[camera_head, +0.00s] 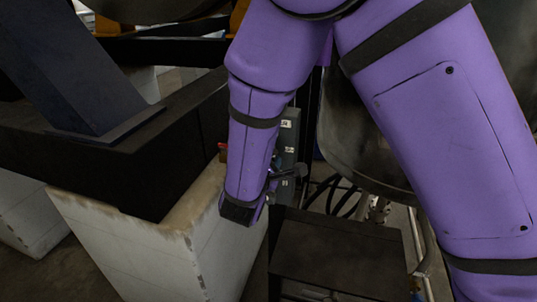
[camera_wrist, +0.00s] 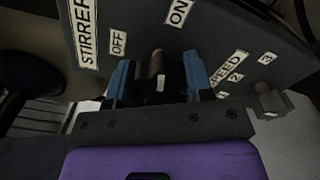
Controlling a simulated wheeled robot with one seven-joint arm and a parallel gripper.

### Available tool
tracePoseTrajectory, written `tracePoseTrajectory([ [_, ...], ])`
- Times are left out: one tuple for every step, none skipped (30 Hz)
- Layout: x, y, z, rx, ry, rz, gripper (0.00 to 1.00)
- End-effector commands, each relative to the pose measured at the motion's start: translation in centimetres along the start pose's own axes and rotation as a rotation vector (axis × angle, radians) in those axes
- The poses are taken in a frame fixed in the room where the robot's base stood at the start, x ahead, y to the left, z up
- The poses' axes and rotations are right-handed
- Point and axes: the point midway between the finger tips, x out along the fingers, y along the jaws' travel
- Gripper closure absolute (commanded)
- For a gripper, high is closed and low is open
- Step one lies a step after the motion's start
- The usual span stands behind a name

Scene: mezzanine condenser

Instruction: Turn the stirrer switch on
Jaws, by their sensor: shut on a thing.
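The stirrer panel (camera_wrist: 215,35) is a dark grey face with white labels reading STIRRER, OFF, ON and SPEED. The stirrer switch (camera_wrist: 157,77) is a black knob with a small white mark, below the OFF and ON labels in the wrist view. My gripper (camera_wrist: 158,82) has one blue finger on each side of this knob and is shut on it. I cannot tell clearly which label the knob points to. In the head view, the grey control box (camera_head: 290,135) shows partly behind my purple arm, which hides most of the switch and fingers.
A second knob (camera_wrist: 268,100), by the SPEED numbers, sits right of my gripper. In the head view, a pale, worn block wall (camera_head: 130,245) stands left of my arm, a large dark vessel (camera_head: 355,150) right, and a dark box (camera_head: 340,250) below.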

Motion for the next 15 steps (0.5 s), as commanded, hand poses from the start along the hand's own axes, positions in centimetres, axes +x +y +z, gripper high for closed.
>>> tracePoseTrajectory([
  [-0.01, -0.06, 0.0, 0.035, 0.0, -0.002, 0.76],
  [-0.03, -0.05, -0.01, 0.057, 0.0, -0.001, 0.76],
  [-0.05, -0.04, -0.01, 0.084, 0.001, -0.001, 0.76],
  [-0.04, -0.04, 0.0, 0.104, 0.0, -0.001, 0.76],
  [-0.02, -0.05, 0.01, 0.121, 0.0, -0.001, 0.76],
  [-0.01, -0.05, 0.02, 0.145, 0.0, -0.002, 0.76],
  [-0.01, -0.05, 0.01, 0.16, 0.0, -0.002, 0.76],
  [-0.03, -0.05, 0.0, 0.175, 0.0, -0.002, 0.76],
  [-0.05, -0.04, -0.01, 0.192, 0.001, -0.002, 0.76],
  [-0.06, -0.04, -0.03, 0.205, 0.001, -0.002, 0.76],
  [-0.07, -0.04, -0.03, 0.215, 0.001, -0.002, 0.76],
  [-0.07, -0.04, -0.03, 0.229, 0.002, -0.002, 0.76],
  [-0.07, -0.04, -0.03, 0.237, 0.002, -0.002, 0.76],
  [-0.07, -0.04, -0.03, 0.244, 0.001, -0.002, 0.76],
  [-0.06, -0.04, -0.03, 0.253, 0.001, -0.002, 0.76],
])
